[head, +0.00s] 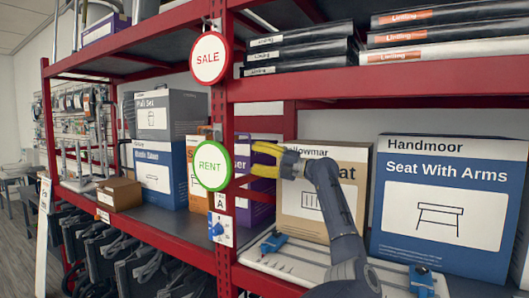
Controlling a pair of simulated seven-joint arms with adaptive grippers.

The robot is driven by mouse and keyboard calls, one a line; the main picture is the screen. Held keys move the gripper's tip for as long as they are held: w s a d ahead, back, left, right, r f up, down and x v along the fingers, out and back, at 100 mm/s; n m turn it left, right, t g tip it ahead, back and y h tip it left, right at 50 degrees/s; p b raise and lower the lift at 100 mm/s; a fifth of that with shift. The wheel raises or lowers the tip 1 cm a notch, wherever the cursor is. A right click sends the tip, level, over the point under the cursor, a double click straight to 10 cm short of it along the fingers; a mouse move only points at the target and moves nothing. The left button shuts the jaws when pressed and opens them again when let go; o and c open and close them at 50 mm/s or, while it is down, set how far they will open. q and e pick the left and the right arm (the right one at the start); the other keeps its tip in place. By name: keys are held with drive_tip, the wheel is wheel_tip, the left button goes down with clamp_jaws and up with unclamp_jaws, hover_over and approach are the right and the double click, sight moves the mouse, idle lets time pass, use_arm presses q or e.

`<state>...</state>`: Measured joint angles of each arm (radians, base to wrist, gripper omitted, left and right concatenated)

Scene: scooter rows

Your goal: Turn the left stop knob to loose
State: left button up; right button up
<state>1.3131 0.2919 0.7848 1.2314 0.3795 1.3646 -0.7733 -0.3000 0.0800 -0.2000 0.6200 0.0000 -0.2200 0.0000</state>
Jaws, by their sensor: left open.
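A white slatted board (318,270) lies on the shelf at lower right, with a blue stop knob (273,243) at its left and another blue stop knob (421,278) at its right. The left knob is small here, and I cannot tell which way it is set. My left gripper (260,160), with yellow fingers, is open and empty. Its fingers point left, above the left knob and apart from it, in front of the boxes. My right gripper is not in view.
A red post (223,120) with round SALE (211,58) and RENT (212,166) signs stands left of the gripper. Behind the board are a tan box (295,205) and a large blue-and-white box (450,210). A shelf with black packages (300,50) hangs above.

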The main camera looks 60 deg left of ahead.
use_arm(q)
drive_tip(key=shift+w+d+r+g+y, duration=0.15)
drive_tip(key=shift+w+r+g+y, duration=0.2)
drive_tip(key=shift+r, duration=0.3)
drive_tip(key=shift+w+d+r+g+y, duration=0.15)
drive_tip(key=shift+w+r+g+y, duration=0.15)
drive_tip(key=shift+r, duration=0.3)
